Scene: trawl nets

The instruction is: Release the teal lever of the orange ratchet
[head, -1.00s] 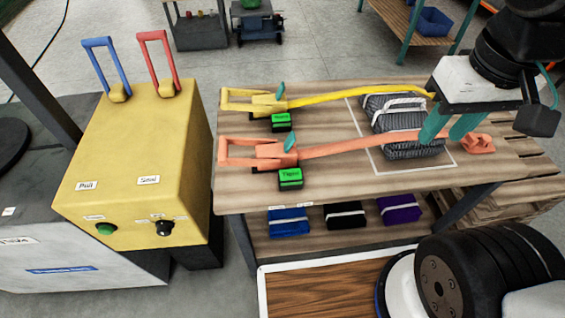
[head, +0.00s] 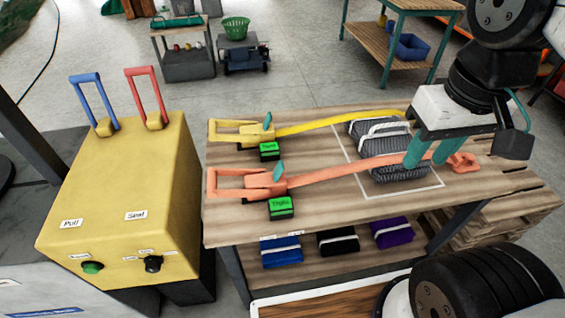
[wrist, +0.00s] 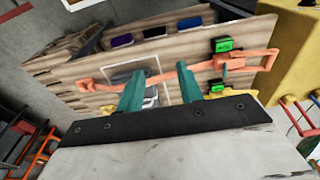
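The orange ratchet (head: 262,181) lies on the wooden table with its looped handle at the left. Its small teal lever (head: 278,171) stands up at a tilt above the body. The orange strap (head: 335,169) runs right across a grey net bundle (head: 392,172) to an orange hook (head: 463,162).
A yellow ratchet (head: 240,133) with its own teal lever lies behind the orange one. Green displays (head: 281,207) sit beside both ratchets. A yellow cabinet (head: 120,215) with blue and red levers stands left. Colored bundles (head: 281,251) lie on the lower shelf.

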